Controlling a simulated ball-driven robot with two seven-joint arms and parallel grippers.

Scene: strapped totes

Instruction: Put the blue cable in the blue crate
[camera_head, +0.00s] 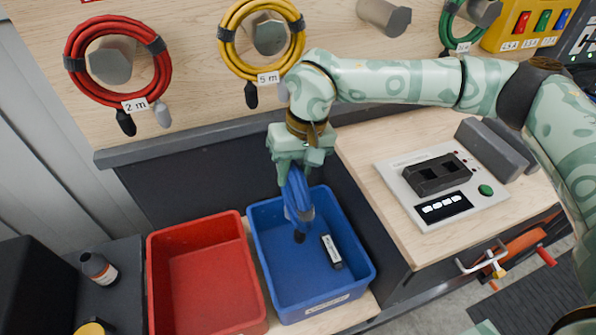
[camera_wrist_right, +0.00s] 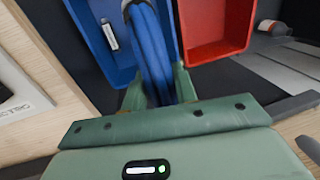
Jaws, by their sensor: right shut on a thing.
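The blue cable (camera_head: 297,195) hangs as a bundle from my right gripper (camera_head: 292,168), which is shut on it. Its dark plug end hangs inside the outline of the blue crate (camera_head: 355,290); whether it touches the floor of the crate I cannot tell. In the right wrist view the cable (camera_wrist_right: 150,50) runs away between the fingers of my right gripper (camera_wrist_right: 158,88), over the blue crate (camera_wrist_right: 88,20). A small dark block with a white label (camera_head: 331,251) lies in the crate. My left gripper is not in view.
An empty red crate (camera_head: 205,275) stands left of the blue one. A wooden bench with a charger panel (camera_head: 440,180) is to the right. Red (camera_head: 72,60) and yellow (camera_head: 233,65) cables hang on pegs on the back board. A bottle (camera_head: 98,268) stands at far left.

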